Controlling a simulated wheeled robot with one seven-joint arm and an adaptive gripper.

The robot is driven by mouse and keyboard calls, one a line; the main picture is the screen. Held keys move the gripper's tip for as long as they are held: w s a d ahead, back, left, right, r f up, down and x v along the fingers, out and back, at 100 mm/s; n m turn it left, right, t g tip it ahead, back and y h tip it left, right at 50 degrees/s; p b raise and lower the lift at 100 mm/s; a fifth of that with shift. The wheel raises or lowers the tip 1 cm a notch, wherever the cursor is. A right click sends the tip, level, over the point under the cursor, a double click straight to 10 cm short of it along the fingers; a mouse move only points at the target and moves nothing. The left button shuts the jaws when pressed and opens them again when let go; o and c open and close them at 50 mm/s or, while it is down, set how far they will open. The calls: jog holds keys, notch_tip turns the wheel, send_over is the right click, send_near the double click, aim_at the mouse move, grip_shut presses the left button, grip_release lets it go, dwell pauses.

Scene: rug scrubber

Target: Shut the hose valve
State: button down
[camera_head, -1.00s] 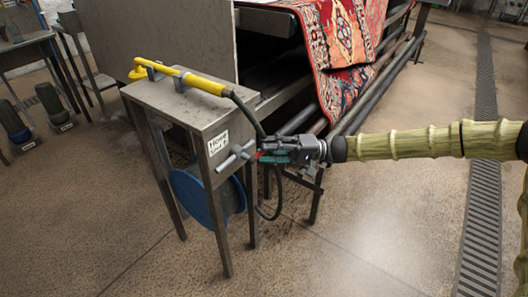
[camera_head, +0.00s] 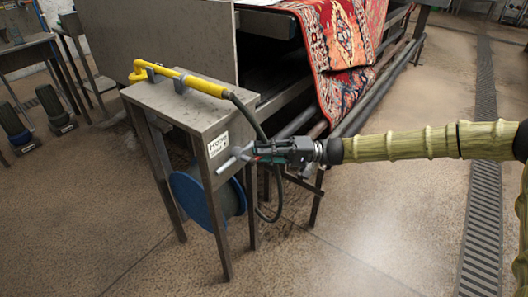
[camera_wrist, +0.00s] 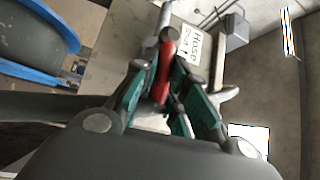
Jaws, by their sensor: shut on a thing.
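The hose valve (camera_head: 235,158) is on the side of the metal stand, below the white "Hose" label. It shows as a grey bar there, and its red lever (camera_wrist: 165,70) stands out in the wrist view. My gripper (camera_head: 262,157) is at the valve, reaching in from the right. Its green-padded fingers (camera_wrist: 160,92) are shut on the red lever, with one on each side. The fingers hide part of the valve body.
The metal stand (camera_head: 185,105) carries a yellow wand (camera_head: 185,77) on top and a blue hose reel (camera_head: 198,200) below. A black hose (camera_head: 248,115) hangs close to my gripper. A red rug (camera_head: 345,60) hangs over rollers behind. The floor at front right is clear.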

jog(key=shift+r, duration=0.15)
jog(key=shift+r+n+h+p, duration=0.5)
jog(key=shift+n+h+p, duration=0.05)
jog(key=shift+n+h, duration=0.25)
jog(key=shift+s+a+r+n+t+h+p, duration=0.15)
jog(key=shift+r+n+t+h+p, duration=0.25)
jog(key=shift+r+n+h+p, duration=0.4)
jog(key=r+n+t+h+p, duration=0.1)
jog(key=h, duration=0.1)
jog(key=s+a+n+t+h+p, duration=0.1)
jog(key=n+p, duration=0.1)
jog(key=shift+s+r+h, duration=0.2)
jog(key=shift+r+h, duration=0.15)
jog(key=shift+h, duration=0.05)
jog(key=shift+s+a+r+n+t+h+p, duration=0.2)
jog(key=shift+s+n+t+h+p, duration=0.15)
jog(key=shift+t+h+p, duration=0.2)
jog(key=shift+s+a+r+n+t+h+p, duration=0.15)
jog(key=shift+s+n+t+h+p, duration=0.1)
jog(key=shift+n+t+h+p, duration=0.25)
jog(key=shift+s+a+n+t+h+p, duration=0.5)
jog(key=shift+s+n+t+h+p, duration=0.25)
jog(key=shift+t+h+p, duration=0.4)
jog(key=shift+f, duration=0.1)
jog(key=c, duration=1.4)
grip_release()
jog(key=shift+a, duration=0.1)
jog(key=shift+c, duration=0.2)
